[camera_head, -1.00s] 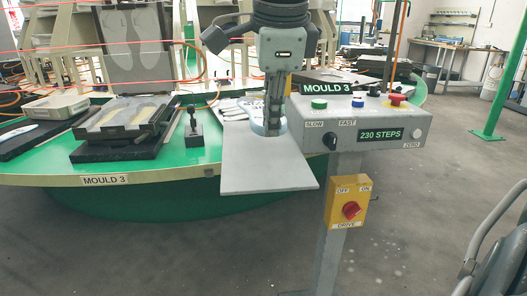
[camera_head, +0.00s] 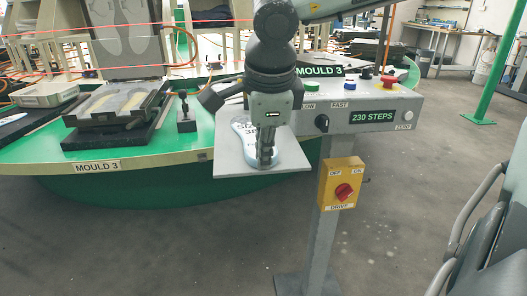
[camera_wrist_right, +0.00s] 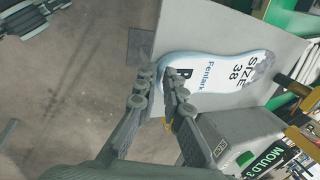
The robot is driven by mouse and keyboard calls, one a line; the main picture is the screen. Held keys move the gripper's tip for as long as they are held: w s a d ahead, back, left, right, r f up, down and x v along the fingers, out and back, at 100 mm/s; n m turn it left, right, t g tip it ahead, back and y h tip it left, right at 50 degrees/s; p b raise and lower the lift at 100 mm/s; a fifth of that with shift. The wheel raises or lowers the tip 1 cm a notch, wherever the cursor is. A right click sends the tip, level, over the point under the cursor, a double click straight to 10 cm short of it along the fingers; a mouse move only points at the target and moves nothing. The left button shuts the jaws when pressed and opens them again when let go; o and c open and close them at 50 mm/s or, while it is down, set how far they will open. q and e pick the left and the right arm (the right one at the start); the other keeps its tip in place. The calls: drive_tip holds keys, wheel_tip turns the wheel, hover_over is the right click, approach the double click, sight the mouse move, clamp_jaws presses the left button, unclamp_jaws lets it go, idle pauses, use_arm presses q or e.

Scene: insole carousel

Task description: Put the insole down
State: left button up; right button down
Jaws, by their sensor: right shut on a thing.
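My right gripper (camera_head: 265,164) points down over a flat grey plate beside the control box. It is shut on a pale blue-and-white insole (camera_head: 289,155), which is low over the plate (camera_head: 228,166). I cannot tell whether the insole touches the plate. The fingers hide part of the insole in the head view.
The control box (camera_head: 385,112) on its post is close on the right, with a yellow drive switch (camera_head: 341,184) below. Left is the green carousel table (camera_head: 60,150) with an open mould (camera_head: 118,108). The floor in front is clear.

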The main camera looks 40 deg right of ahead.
drive_tip(key=c, duration=1.6)
unclamp_jaws()
drive_tip(key=shift+c, duration=0.2)
use_arm(q)
drive_tip(key=shift+r, duration=0.15)
drive_tip(key=shift+w+r, duration=0.1)
